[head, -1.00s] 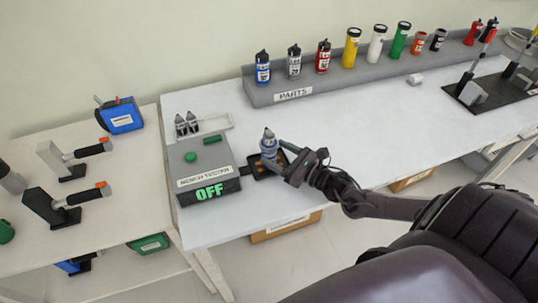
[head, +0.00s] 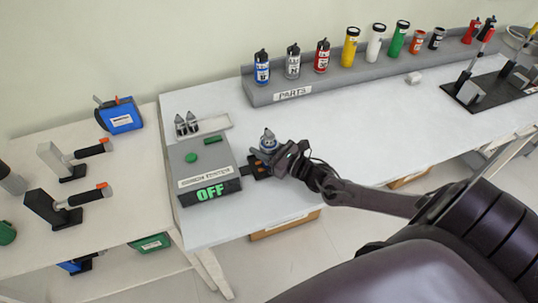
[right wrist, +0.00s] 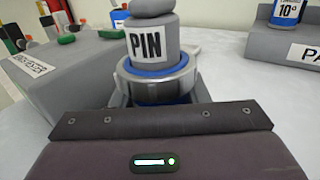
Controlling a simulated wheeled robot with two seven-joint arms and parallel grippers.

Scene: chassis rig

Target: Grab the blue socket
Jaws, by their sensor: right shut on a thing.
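The blue socket (right wrist: 155,90) shows in the right wrist view as a blue band and blue lower body with a metal ring around it. A grey piece marked PIN (right wrist: 150,42) stands upright in its top. In the head view this stack stands just right of the bench tester, its grey top (head: 268,136) showing and its lower part hidden by my gripper. My right gripper (head: 277,158) is shut on the blue socket from the right; its fingertips are largely hidden. My left gripper is not in view.
The bench tester (head: 205,172), reading OFF, stands close on the left, with a small tray (head: 215,124) of two pointed grey pieces behind it. A grey parts rack (head: 340,86) with several coloured cylinders runs along the back. The white table (head: 340,140) is clear between.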

